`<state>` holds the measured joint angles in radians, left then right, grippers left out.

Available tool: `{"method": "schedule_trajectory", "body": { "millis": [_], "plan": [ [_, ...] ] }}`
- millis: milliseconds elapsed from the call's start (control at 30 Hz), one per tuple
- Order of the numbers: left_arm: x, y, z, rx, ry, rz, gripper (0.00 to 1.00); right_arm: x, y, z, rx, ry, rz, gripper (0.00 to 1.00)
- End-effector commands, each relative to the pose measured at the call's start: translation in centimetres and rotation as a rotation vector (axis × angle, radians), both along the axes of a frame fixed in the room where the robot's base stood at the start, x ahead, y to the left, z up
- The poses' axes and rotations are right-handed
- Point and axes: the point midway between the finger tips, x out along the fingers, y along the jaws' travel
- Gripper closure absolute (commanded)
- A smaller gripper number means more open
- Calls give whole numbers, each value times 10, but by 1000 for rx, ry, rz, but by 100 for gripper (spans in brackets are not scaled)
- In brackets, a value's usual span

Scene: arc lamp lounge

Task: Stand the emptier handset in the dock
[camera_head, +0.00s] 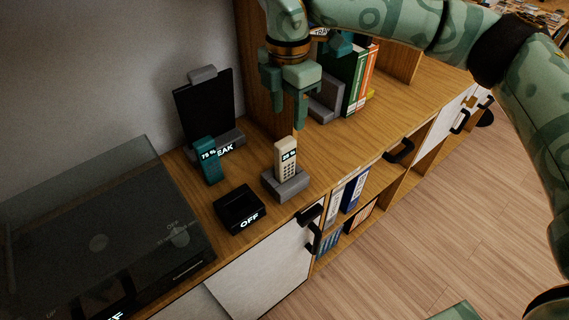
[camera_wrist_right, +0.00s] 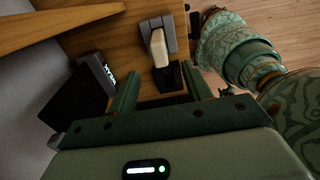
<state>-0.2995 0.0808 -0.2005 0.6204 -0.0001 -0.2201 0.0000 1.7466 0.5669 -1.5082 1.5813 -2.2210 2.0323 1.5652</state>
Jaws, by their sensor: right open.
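My right gripper (camera_head: 288,118) is open and empty, above and behind the beige handset. In the right wrist view the beige handset (camera_wrist_right: 158,48) and black dock (camera_wrist_right: 168,78) show beyond the fingers. My left gripper is out of view.
A black panel (camera_head: 203,108) on a grey stand with partly hidden lettering is behind the teal handset. A record player with a clear lid (camera_head: 100,215) fills the left. Books (camera_head: 355,80) with a grey bookend (camera_head: 325,100) stand right of a wooden divider. The cabinet top at right is clear.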

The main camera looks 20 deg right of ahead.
Motion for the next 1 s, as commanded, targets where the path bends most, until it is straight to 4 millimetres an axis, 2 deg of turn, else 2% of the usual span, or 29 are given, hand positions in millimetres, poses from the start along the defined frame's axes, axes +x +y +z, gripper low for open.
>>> {"method": "schedule_trajectory", "body": {
  "millis": [33,200,467,700,800,967,1000],
  "plan": [
    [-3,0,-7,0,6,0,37,0,0,-19,0,6,1,51],
    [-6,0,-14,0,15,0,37,0,1,-52,1,5,3,51],
    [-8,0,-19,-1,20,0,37,0,2,-69,2,2,5,51],
    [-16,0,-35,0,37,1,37,1,5,-109,2,5,5,51],
    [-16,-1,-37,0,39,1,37,0,5,-115,2,2,5,51],
    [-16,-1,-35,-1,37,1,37,0,5,-113,3,-1,5,51],
    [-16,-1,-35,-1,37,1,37,0,5,-113,3,0,5,56]
  ]
}}
